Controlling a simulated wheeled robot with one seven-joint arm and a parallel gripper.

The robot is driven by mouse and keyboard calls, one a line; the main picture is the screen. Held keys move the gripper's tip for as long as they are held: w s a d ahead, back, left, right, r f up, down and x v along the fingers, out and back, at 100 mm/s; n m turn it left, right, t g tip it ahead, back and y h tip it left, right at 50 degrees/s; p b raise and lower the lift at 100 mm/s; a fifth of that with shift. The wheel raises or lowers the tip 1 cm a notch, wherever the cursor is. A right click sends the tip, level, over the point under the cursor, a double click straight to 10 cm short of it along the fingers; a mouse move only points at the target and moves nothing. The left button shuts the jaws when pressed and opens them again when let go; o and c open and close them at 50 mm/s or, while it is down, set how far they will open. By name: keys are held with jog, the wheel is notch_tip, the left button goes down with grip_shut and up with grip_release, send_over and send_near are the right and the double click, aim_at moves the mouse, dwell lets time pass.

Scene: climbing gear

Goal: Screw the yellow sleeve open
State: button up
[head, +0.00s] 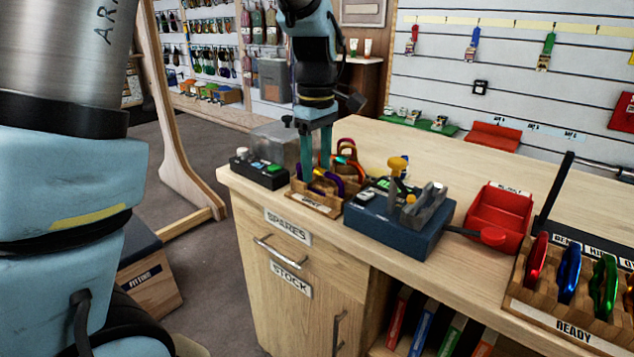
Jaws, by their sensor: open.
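My gripper (316,170) points down with its two teal fingers apart, over a small wooden tray (315,204) at the bench's left end. A purple carabiner (328,183) stands in the tray at the fingertips; I cannot tell whether they touch it. More carabiners, red and orange among them (347,152), stand just behind. A blue block fixture (398,228) to the right carries a grey clamp and a rounded yellow-orange part (397,165) on top. I cannot tell for certain which yellow part is the sleeve; small details are too fine to read.
A black box with a green button (258,171) sits left of the tray. A red bin (499,212) stands right of the fixture, with a red-ended handle (492,236) before it. A wooden rack (558,328) holds several coloured carabiners.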

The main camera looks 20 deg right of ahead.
aim_at(323, 172)
jog(key=shift+s+a, duration=0.1)
jog(key=shift+a, duration=0.1)
jog(key=shift+f, duration=0.15)
jog(key=shift+f+b, duration=0.75)
jog(key=shift+f, duration=0.55)
jog(key=shift+d, duration=0.15)
jog(key=shift+w+d+r+p, duration=0.1)
jog(key=shift+w+d+p, duration=0.2)
jog(key=shift+d+p, duration=0.15)
jog(key=shift+w+d, duration=0.3)
jog(key=shift+d, duration=0.2)
